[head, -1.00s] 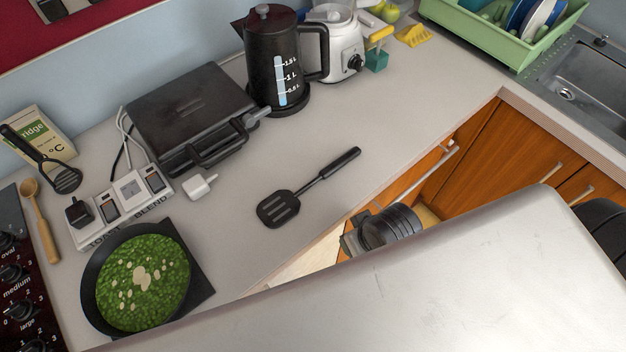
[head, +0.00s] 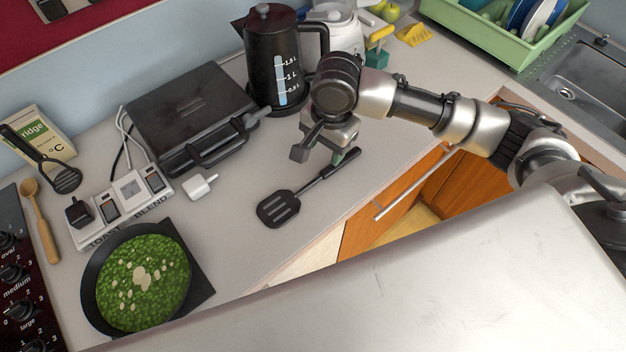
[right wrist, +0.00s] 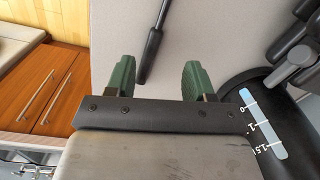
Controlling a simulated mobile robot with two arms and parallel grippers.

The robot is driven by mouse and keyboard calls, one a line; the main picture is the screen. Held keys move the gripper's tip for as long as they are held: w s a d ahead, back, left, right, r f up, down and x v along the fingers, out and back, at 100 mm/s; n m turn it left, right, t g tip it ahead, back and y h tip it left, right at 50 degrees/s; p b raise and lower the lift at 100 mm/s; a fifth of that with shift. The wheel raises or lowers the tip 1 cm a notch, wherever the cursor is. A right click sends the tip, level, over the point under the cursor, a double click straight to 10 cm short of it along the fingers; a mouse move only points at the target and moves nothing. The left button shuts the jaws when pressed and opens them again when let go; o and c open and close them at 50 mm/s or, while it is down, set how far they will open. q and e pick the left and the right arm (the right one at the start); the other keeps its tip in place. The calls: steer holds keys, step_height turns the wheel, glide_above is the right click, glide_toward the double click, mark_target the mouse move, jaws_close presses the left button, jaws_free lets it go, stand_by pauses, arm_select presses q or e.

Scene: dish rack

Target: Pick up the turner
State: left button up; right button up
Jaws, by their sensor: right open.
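The black slotted turner (head: 278,208) lies flat on the light counter in the head view, its handle pointing up and right. In the right wrist view, the turner's handle (right wrist: 153,45) shows between the two green fingers of my right gripper (right wrist: 157,72), nearer the left one. The fingers are apart with nothing held. The height of the gripper over the handle is hard to tell. My left gripper is not in view.
A black kettle (head: 270,65) stands close behind my right gripper, and a black grill (head: 187,112) is left of it. A pan of green food (head: 143,280), a white plug (head: 200,186) and a second black slotted utensil (head: 66,178) are further left. The counter around the turner's head is clear.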

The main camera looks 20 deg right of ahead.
mark_target(314, 182)
steer(key=d+f+m, duration=0.1)
steer(key=w+d+f+m, duration=0.1)
steer(key=f, duration=0.1)
steer(key=shift+w+d+f+m+h, duration=0.2)
steer(key=shift+d+m+h, duration=0.1)
steer(key=shift+d+m, duration=0.1)
steer(key=shift+s+d+f+p, duration=0.1)
steer(key=shift+f+p, duration=0.35)
steer(key=shift+f, duration=0.95)
steer(key=shift+s+f+p, duration=0.1)
steer(key=shift+f+p, duration=0.35)
steer(key=shift+f, duration=0.95)
jaws_close()
